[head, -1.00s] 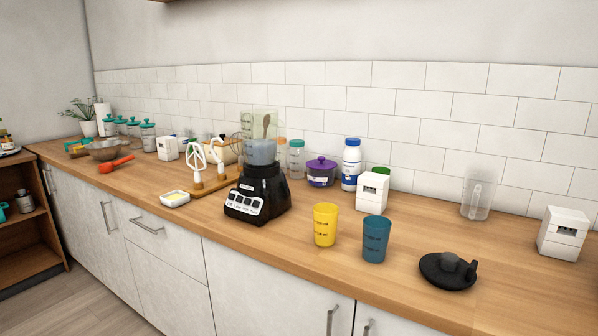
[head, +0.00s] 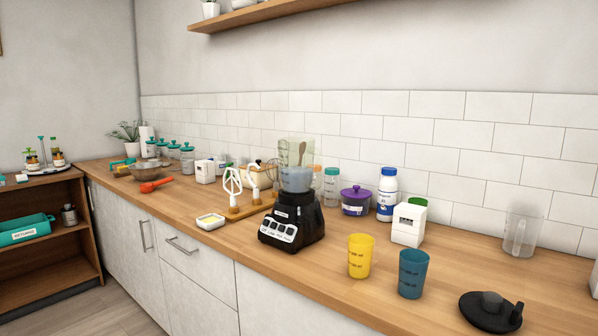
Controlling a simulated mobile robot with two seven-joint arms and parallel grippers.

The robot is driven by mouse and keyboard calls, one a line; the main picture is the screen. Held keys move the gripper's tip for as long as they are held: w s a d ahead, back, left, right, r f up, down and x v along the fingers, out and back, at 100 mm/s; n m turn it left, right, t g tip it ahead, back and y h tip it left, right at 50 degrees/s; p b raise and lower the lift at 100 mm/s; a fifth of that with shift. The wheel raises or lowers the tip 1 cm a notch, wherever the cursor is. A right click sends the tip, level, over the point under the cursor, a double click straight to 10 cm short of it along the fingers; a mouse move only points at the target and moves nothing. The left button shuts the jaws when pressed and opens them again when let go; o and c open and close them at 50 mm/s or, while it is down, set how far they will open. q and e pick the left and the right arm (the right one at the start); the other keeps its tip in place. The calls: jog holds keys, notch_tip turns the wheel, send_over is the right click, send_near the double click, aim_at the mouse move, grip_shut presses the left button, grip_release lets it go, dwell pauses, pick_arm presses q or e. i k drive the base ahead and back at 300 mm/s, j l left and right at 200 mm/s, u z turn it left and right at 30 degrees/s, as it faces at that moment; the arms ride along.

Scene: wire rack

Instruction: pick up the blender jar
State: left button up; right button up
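A black blender base (head: 292,222) with a row of buttons stands on the counter near the middle of the head view. A see-through jar (head: 296,181) is upright on top of it, bluish in its lower part and pale yellow-green above. A wooden spoon shows through the upper part; I cannot tell whether it is inside or behind. A clear jug (head: 521,232) with a handle stands apart at the right by the tiles. A black lid (head: 491,311) lies at the front right. Neither of my grippers is in view.
A yellow cup (head: 360,256) and a teal cup (head: 412,273) stand right of the base. A white box (head: 408,225), a white bottle (head: 387,194) and a purple-lidded pot (head: 355,201) are behind. A wall shelf (head: 255,14) hangs above.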

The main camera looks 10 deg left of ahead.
aim_at(297, 155)
jog(key=i+j, duration=0.15)
jog(key=j, duration=0.15)
jog(key=i+j+z, duration=0.1)
jog(key=j, duration=0.2)
jog(key=i+j, duration=0.2)
jog(key=j, duration=0.15)
jog(key=i+j+z, duration=0.1)
jog(key=j, duration=0.2)
jog(key=i, duration=0.05)
